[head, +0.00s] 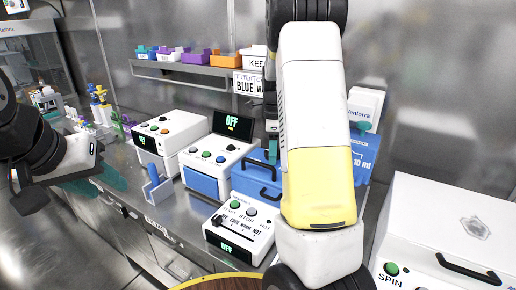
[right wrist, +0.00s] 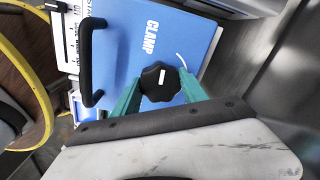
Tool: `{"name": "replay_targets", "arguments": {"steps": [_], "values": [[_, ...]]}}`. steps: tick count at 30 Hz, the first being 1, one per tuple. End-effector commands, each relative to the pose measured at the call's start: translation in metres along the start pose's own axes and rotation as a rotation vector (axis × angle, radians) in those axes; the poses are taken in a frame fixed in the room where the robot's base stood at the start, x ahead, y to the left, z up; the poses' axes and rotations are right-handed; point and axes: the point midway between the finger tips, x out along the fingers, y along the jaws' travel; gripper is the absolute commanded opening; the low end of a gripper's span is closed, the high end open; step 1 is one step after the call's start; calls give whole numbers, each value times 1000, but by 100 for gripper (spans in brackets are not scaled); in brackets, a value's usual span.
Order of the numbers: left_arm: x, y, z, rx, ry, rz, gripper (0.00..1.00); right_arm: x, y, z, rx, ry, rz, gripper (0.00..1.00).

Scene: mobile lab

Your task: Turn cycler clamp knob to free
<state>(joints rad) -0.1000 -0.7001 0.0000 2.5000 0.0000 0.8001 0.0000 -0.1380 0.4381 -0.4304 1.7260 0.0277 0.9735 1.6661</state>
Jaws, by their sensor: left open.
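The cycler's blue lid (right wrist: 205,35), marked CLAMP, fills the middle of the right wrist view. Its round black clamp knob (right wrist: 160,82) carries a white mark. My right gripper (right wrist: 160,88) has one teal finger on each side of the knob, close to its edges; I cannot tell whether they press on it. In the head view the blue lid (head: 257,187) shows partly beside my right arm, which hides the knob. My left gripper (head: 95,180) is open and empty at the left, apart from the devices.
A black handle (right wrist: 92,62) stands on the lid left of the knob. A white device with a slider (head: 240,225) sits in front. Another white device (head: 212,160) showing OFF stands to the left. A white SPIN box (head: 440,225) stands at the right.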

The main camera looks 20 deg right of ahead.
Motion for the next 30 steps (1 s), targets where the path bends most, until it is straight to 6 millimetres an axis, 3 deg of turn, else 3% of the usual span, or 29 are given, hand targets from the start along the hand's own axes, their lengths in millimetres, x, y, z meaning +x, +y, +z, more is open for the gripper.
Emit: {"name": "replay_targets", "arguments": {"steps": [1, 4, 17, 30], "values": [[0, 0, 0, 0, 0, 0, 42, 0, 0, 0, 0, 0, -1, 26], [0, 0, 0, 0, 0, 0, 42, 0, 0, 0, 0, 0, -1, 10], [0, 0, 0, 0, 0, 0, 42, -1, 0, 0, -105, -1, -2, 10], [0, 0, 0, 0, 0, 0, 42, -1, -1, 0, -488, -1, -3, 10]]}}
